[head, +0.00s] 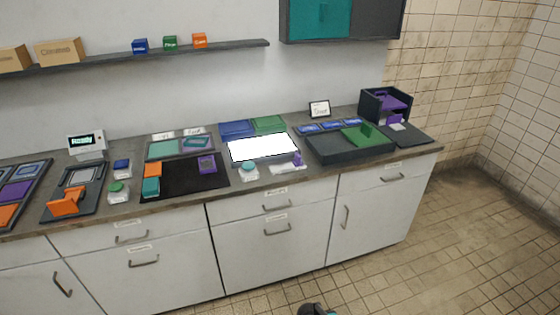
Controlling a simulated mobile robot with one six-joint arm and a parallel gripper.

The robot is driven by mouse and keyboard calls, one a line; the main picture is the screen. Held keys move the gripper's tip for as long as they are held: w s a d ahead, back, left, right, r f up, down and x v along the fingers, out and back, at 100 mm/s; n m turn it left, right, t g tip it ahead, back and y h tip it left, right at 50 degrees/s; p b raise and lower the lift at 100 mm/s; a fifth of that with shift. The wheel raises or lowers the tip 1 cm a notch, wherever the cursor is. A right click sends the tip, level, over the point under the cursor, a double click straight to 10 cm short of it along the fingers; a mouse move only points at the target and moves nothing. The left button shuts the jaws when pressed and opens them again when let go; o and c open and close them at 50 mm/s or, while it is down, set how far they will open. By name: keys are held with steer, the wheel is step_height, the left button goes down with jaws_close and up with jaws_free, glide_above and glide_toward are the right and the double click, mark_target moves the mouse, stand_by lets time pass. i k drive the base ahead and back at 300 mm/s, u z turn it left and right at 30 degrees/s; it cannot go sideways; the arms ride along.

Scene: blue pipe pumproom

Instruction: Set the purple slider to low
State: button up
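A small purple knob (297,159) stands at the right end of a low white base (286,169) on the counter, just in front of the bright white panel. It looks like the purple slider. Its markings are too small to read, so I cannot tell which end is low. No gripper fingers show. Only a small dark rounded piece with a bit of teal shows at the bottom edge, well below and apart from the counter; it may be part of my arm.
A white-based teal knob (248,170) sits left of the slider. A black tray with a green plate (366,134) stands to its right. The floor before the cabinets (268,244) is clear.

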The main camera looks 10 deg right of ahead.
mark_target(298, 162)
steer(key=u, duration=0.1)
steer(key=i, duration=1.2)
steer(key=z, duration=0.3)
